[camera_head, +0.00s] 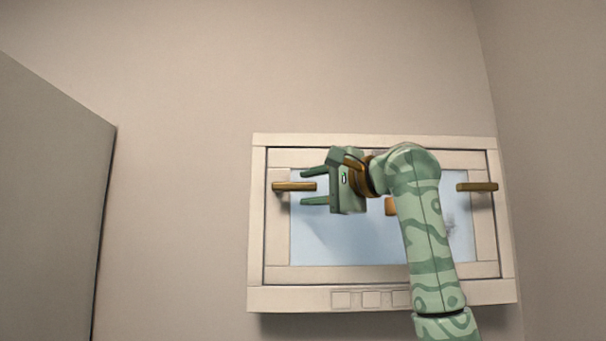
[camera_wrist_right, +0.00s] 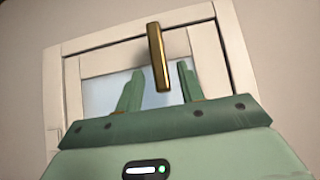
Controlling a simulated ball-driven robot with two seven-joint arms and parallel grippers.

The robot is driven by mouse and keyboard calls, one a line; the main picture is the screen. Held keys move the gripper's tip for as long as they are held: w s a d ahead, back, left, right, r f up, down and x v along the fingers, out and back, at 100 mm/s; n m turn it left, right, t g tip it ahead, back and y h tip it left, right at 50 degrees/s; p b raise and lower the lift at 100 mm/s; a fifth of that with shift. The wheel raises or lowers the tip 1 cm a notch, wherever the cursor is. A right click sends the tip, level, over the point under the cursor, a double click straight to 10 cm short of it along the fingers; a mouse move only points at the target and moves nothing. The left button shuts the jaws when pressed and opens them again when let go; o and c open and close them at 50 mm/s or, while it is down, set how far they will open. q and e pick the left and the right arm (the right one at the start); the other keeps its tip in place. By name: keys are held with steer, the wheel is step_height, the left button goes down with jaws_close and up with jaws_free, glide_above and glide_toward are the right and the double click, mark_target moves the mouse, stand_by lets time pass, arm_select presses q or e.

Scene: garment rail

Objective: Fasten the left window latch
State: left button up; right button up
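The left window latch (camera_head: 288,187) is a gold-brown bar lying horizontally over the left side of the window frame (camera_head: 257,220). My right gripper (camera_head: 304,187) is open. Its two green fingers point left, one above and one below the latch's right end in the head view. In the right wrist view the latch (camera_wrist_right: 156,52) stands upright in the picture, with its near end between the fingertips (camera_wrist_right: 160,78). I see no clear contact, and the depth between bar and fingers is hard to tell. My left gripper is not in view.
A similar right latch (camera_head: 478,187) lies horizontally at the window's right side. A small orange-brown piece (camera_head: 390,206) shows partly behind my right arm. A sill with square panels (camera_head: 341,299) runs below. A grey panel (camera_head: 50,210) stands at far left; a wall closes the right.

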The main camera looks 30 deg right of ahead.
steer(key=shift+w+a+r, duration=0.2)
steer(key=shift+w+a, duration=0.05)
steer(key=shift+w, duration=0.35)
steer(key=shift+w+a+p, duration=0.25)
steer(key=shift+w+p, duration=0.15)
steer(key=shift+p, duration=0.05)
steer(key=shift+w+f, duration=0.15)
steer(key=shift+d, duration=0.1)
jaws_close()
steer(key=shift+f, duration=0.1)
